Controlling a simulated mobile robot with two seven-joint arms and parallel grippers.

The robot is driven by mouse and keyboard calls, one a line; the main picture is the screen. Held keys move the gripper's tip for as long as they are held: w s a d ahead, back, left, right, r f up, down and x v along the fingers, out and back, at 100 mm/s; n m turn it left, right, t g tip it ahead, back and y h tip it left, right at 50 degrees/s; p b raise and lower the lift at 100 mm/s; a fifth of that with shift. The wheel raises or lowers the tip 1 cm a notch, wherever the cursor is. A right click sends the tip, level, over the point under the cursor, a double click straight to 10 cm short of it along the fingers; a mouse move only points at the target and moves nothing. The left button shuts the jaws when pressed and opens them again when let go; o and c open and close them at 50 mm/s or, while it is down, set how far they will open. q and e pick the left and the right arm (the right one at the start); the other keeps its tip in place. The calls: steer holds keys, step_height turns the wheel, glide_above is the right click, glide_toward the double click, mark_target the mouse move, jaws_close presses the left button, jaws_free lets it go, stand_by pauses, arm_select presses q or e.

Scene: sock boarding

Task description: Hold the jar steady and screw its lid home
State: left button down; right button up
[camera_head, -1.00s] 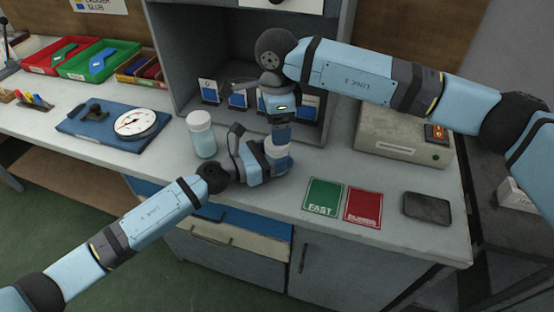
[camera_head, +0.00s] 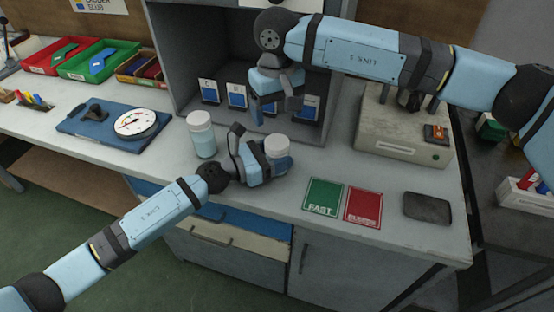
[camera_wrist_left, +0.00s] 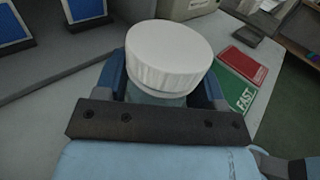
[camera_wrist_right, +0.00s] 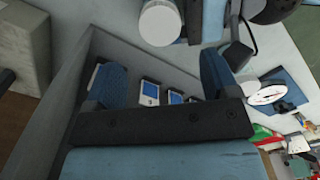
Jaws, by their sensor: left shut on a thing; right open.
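The jar (camera_wrist_left: 150,98) stands on the bench, mostly hidden between the fingers of my left gripper (camera_head: 268,160), which is shut on it. Its white ribbed lid (camera_head: 277,146) sits on top. The lid also shows large in the left wrist view (camera_wrist_left: 168,52), looking slightly tilted there; I cannot tell how tightly it sits. In the right wrist view the lid (camera_wrist_right: 160,22) is at the top edge. My right gripper (camera_head: 279,108) is open and empty, above and behind the jar, clear of the lid. A second jar with a white lid (camera_head: 202,135) stands to the left.
Green FAST and red cards (camera_head: 342,202) lie right of the jar, with a dark pad (camera_head: 427,208) beyond. A beige box (camera_head: 400,130) stands at the back right. A grey cubby (camera_head: 185,70) with blue-white cards is behind. A dial on a blue board (camera_head: 80,125) lies left.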

mark_target(277, 141)
steer(key=shift+f, duration=0.1)
stand_by(0.3)
steer(key=shift+f, duration=3.9)
